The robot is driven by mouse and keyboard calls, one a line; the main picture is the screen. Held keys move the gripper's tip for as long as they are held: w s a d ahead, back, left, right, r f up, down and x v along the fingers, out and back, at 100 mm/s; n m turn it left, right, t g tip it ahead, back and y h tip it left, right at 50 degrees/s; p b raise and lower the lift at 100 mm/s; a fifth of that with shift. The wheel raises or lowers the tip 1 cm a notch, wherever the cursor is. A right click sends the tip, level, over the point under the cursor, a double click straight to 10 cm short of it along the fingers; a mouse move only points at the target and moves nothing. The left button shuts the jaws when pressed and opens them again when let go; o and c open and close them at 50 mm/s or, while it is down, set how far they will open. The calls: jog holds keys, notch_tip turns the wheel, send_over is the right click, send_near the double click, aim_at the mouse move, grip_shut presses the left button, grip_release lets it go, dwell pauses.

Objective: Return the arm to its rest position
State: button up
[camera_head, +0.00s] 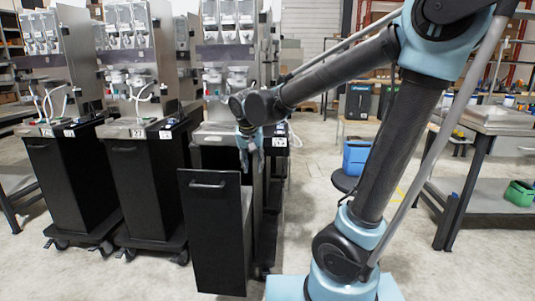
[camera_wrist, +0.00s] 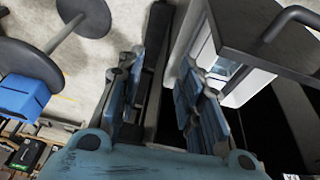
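My arm reaches from the right of the head view across to the rightmost dispenser cart. My gripper (camera_head: 250,150) hangs fingers down near the top of that cart, just behind its pulled-out black drawer (camera_head: 209,230). In the wrist view my gripper (camera_wrist: 160,80) has its blue fingers spread apart, with nothing held between them. The drawer handle (camera_wrist: 288,22) shows at the upper right there, clear of the fingers. A pale container with a blue patch (camera_wrist: 228,68) shows partly behind the drawer front; the right finger hides some of it.
Two more black carts (camera_head: 72,180) (camera_head: 147,175) with dispensers stand to the left, their drawers closed. A blue bin (camera_head: 356,157) sits on a round stool behind my arm. A metal workbench (camera_head: 485,120) stands at the right. Open floor lies in front.

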jog(key=s+d+f, duration=0.1)
jog(key=s+d, duration=0.2)
jog(key=d, duration=0.7)
jog(key=s+d+f+g, duration=0.1)
jog(key=s+d+f, duration=0.9)
jog(key=s+d, duration=0.5)
jog(key=shift+s+n+y, duration=0.2)
jog(key=shift+n+y, duration=0.1)
jog(key=shift+n, duration=0.1)
jog(key=shift+f, duration=0.1)
jog(key=shift+w+f, duration=0.2)
jog(key=shift+w, duration=0.25)
jog(key=shift+c, duration=0.5)
